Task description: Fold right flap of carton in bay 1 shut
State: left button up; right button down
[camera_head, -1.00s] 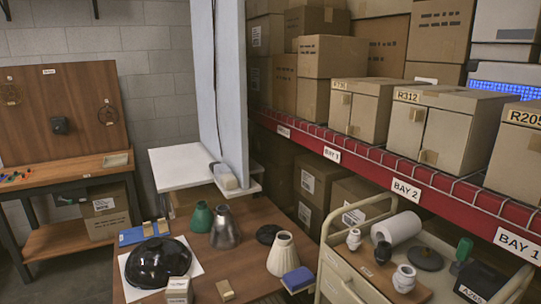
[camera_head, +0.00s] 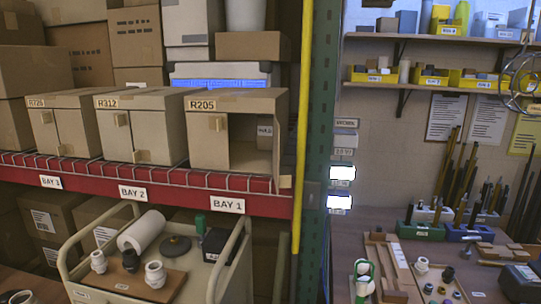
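The bay 1 carton (camera_head: 207,154), labelled R205, stands on the red shelf above the BAY 1 sign (camera_head: 228,206). Its left flap covers the left part of the front and has a small tan block handle (camera_head: 217,123). The right part of the front is open, and a small labelled box (camera_head: 265,132) shows inside. The right flap seems to stand swung out at the carton's right edge (camera_head: 279,150), seen nearly edge-on. Neither of my grippers is in view.
Cartons R312 (camera_head: 143,154) and R729 (camera_head: 45,137) stand to the left with both flaps shut. A yellow pole (camera_head: 301,120) and green upright (camera_head: 320,150) rise just right of the carton.

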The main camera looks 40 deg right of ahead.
aim_at(282, 181)
jog(key=k+l+z, duration=0.3)
jog(key=l+z, duration=0.25)
jog(key=k+l+z, duration=0.15)
jog(key=l+z, duration=0.15)
jog(key=l, duration=0.1)
